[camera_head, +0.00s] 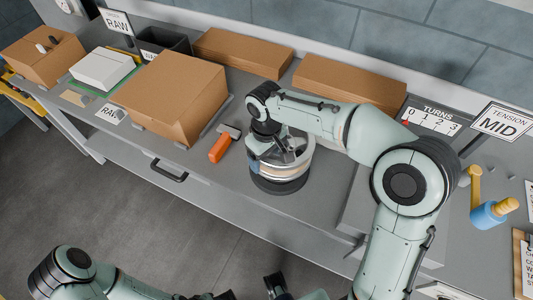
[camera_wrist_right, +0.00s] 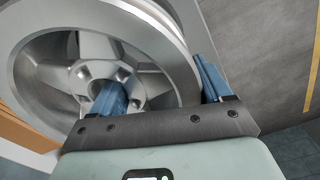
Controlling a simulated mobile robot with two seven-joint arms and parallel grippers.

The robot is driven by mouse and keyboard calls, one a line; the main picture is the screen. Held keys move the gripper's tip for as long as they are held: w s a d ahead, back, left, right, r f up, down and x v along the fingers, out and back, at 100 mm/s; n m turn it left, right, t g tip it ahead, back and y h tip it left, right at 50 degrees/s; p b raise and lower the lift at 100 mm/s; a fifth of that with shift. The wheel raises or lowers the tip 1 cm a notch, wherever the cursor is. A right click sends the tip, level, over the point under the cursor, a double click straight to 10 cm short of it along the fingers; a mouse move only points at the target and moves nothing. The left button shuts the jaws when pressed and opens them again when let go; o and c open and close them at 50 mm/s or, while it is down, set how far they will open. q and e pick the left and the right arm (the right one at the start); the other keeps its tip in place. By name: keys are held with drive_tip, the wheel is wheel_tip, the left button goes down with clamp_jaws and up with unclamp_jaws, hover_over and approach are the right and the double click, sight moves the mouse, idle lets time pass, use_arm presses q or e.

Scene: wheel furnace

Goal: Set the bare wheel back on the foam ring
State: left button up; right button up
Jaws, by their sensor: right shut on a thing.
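The bare wheel (camera_head: 262,166) is silver, with spokes, and stands near the middle of the bench in the head view. It fills the upper left of the right wrist view (camera_wrist_right: 150,40). My right gripper (camera_head: 283,153) reaches down on it and is shut on its rim. In the right wrist view one blue finger is inside the rim and the other outside (camera_wrist_right: 168,88). The dark foam ring (camera_head: 278,188) shows directly under the wheel; whether they touch is unclear. My left arm is low in the head view, and its gripper (camera_head: 277,286) is cut off by the bottom edge.
An orange-handled tool (camera_head: 221,147) lies just left of the wheel. A large cardboard box (camera_head: 172,95) stands further left, and flat boxes (camera_head: 350,84) line the back. A turns counter (camera_head: 432,120) and a blue-and-yellow crank (camera_head: 488,213) are at the right.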

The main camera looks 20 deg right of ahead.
wheel_tip(320, 180, down, 2)
drive_tip(key=shift+f+b, duration=0.15)
drive_tip(key=shift+b, duration=0.5)
drive_tip(key=shift+f+b, duration=0.7)
drive_tip(key=shift+f, duration=0.35)
drive_tip(key=shift+f+b, duration=0.45)
drive_tip(key=shift+f, duration=0.45)
drive_tip(key=o, duration=1.7)
drive_tip(key=shift+r+p, duration=2.55)
drive_tip(key=shift+r, duration=0.5)
drive_tip(key=shift+f, duration=0.1)
